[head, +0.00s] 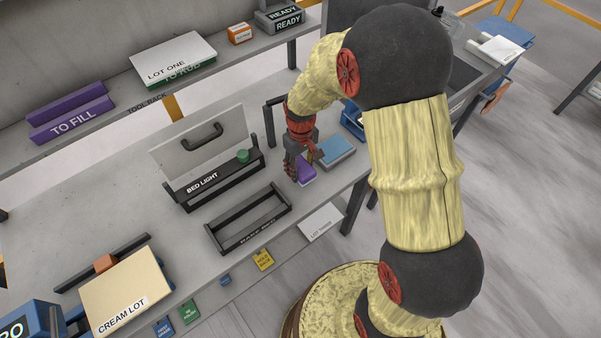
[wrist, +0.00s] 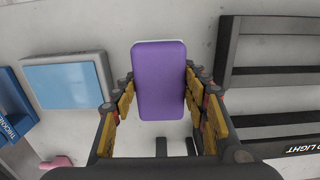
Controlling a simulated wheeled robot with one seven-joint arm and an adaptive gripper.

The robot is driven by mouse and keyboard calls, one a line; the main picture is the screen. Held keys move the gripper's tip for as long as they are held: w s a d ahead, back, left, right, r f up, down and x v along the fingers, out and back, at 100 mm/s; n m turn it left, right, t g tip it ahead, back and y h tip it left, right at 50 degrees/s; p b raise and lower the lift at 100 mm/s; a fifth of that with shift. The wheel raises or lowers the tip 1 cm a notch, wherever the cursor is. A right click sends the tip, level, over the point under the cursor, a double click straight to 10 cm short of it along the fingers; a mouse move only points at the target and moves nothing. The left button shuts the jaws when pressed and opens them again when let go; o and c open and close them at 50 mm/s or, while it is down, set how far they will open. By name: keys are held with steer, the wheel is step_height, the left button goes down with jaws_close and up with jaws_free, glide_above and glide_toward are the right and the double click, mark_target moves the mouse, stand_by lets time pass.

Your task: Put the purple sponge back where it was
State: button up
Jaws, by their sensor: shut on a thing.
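The purple sponge (wrist: 159,82) is a rounded purple block with a pale underside. It sits between the two fingers of my gripper (wrist: 160,105), which is shut on it by its long sides. In the head view the sponge (head: 306,172) is partly hidden by my gripper (head: 303,160), over the slab near its right end. Whether the sponge touches the slab or hangs just above it, I cannot tell.
A blue-topped grey block (head: 335,150) lies just right of the sponge. An empty dark rack (head: 248,218) lies to the left, with the BED LIGHT holder (head: 212,183) behind it. A white LOT THREE card (head: 321,222) is at the front edge. Bare slab (head: 120,205) shows at left.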

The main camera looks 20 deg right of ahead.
mark_target(300, 172)
steer(key=shift+w+d+f, duration=0.1)
steer(key=shift+w+f, duration=0.2)
steer(key=shift+f, duration=0.1)
steer(key=shift+w+f+b, duration=0.1)
steer(key=shift+f+b, duration=0.45)
steer(key=shift+f, duration=1)
steer(key=shift+f, duration=0.1)
steer(key=o, duration=1.1)
